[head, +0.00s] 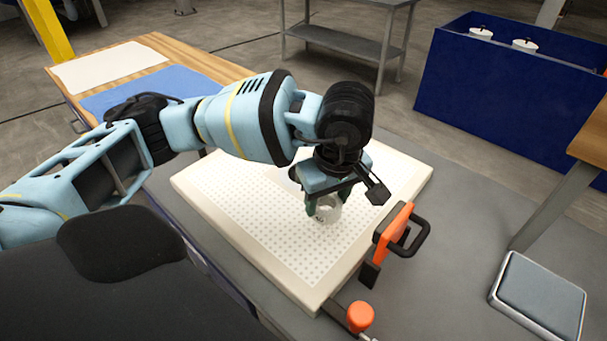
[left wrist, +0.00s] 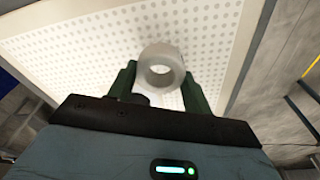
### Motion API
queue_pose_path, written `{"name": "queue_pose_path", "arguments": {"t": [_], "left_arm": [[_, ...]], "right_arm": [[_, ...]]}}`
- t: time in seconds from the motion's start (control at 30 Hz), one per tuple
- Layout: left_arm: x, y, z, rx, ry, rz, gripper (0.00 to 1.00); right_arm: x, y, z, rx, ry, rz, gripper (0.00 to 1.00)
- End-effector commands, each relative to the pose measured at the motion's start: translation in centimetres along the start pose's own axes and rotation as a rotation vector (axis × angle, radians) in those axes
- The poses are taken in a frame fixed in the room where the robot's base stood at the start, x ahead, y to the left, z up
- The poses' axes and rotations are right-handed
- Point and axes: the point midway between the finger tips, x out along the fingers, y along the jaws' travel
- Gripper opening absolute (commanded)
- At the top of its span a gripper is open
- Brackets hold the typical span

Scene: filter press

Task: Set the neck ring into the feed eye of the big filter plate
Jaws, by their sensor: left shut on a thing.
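The big filter plate (head: 250,235) is a pale slab with a grid of small dots, lying flat on a grey table. My left gripper (head: 326,202) is above its right part, pointing down, shut on the neck ring (head: 327,212). The ring is a whitish, translucent short tube. In the left wrist view the ring (left wrist: 160,68) sits between the two green fingers, its round opening facing the camera, with the dotted plate (left wrist: 70,45) behind it. The feed eye cannot be made out; the ring and gripper may cover it. I cannot tell whether the ring touches the plate. My right gripper is not in view.
An orange clamp with a black handle (head: 397,238) stands at the plate's right edge, and an orange knob (head: 360,316) is at its front corner. A grey-blue pad (head: 540,295) lies at right. A wooden bench (head: 150,50) with cloths and a blue bin (head: 500,95) stand behind.

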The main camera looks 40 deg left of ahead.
Motion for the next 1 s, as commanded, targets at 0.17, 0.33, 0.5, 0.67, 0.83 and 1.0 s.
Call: {"name": "queue_pose_path", "arguments": {"t": [0.17,0.33,0.5,0.67,0.83,1.0], "left_arm": [[0.0,0.0,-0.2,-0.009,0.001,-0.001,0.27],[0.5,0.4,-2.5,-0.014,0.003,-0.003,0.27],[1.4,1.1,-6.2,-0.014,0.002,-0.003,0.27],[2.3,1.8,-9.7,-0.012,0.002,-0.001,0.27],[3.2,2.4,-12.9,-0.010,0.002,-0.002,0.27],[3.6,2.7,-14.4,-0.006,0.001,0.000,0.27]], "right_arm": [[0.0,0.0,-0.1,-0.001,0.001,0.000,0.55],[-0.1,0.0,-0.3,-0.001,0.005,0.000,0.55],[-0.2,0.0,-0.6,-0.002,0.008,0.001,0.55],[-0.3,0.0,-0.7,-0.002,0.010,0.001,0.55],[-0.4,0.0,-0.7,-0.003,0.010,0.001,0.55],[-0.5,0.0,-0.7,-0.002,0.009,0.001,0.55]]}}
